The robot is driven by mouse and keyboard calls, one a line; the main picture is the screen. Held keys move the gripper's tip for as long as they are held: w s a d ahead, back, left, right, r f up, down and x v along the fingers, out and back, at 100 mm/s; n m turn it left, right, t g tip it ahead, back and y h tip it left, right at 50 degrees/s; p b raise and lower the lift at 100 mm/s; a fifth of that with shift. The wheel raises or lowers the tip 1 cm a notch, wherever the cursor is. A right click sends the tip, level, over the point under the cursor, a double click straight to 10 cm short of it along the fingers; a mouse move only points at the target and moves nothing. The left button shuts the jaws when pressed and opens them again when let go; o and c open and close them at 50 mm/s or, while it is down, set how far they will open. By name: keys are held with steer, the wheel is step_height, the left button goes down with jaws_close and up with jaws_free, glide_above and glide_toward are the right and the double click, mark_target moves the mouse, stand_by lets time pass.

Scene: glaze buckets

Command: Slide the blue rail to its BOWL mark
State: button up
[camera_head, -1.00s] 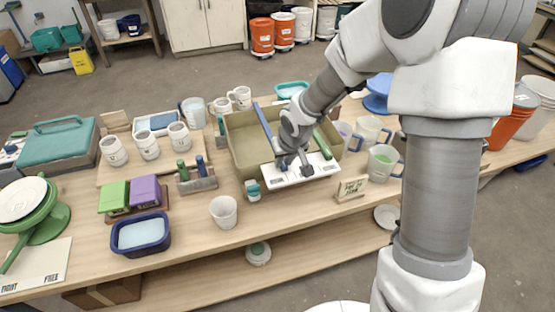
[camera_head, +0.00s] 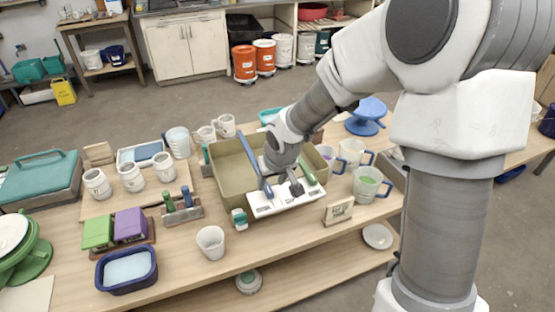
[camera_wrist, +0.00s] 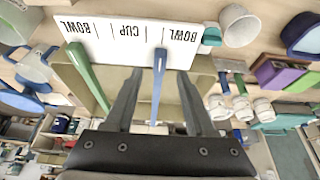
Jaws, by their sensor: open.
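The blue rail (camera_head: 250,160) lies across the olive box (camera_head: 226,172), its near end at the white marked board (camera_head: 262,207). In the wrist view the blue rail (camera_wrist: 159,85) stands between my gripper's (camera_wrist: 160,90) two spread fingers, with visible gaps on both sides. Its end meets the board (camera_wrist: 125,38) between CUP and the right-hand BOWL, nearer that BOWL. The green rail (camera_wrist: 90,78) is by the other BOWL, at left there; it also shows in the head view (camera_head: 308,172). In the head view my gripper (camera_head: 282,186) is over the box's front by the board.
A teal-and-white item (camera_head: 239,217) stands at the board's left corner, with a white cup (camera_head: 211,241) in front. Mugs (camera_head: 368,184) crowd the box's right side. A small sign (camera_head: 338,211) stands right of the board. The table front between cup and sign is bare.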

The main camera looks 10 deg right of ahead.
steer(key=p+v, duration=0.2)
steer(key=v, duration=1)
steer(key=shift+s+r+p, duration=0.15)
steer(key=shift+r+p, duration=0.15)
steer(key=shift+p, duration=0.1)
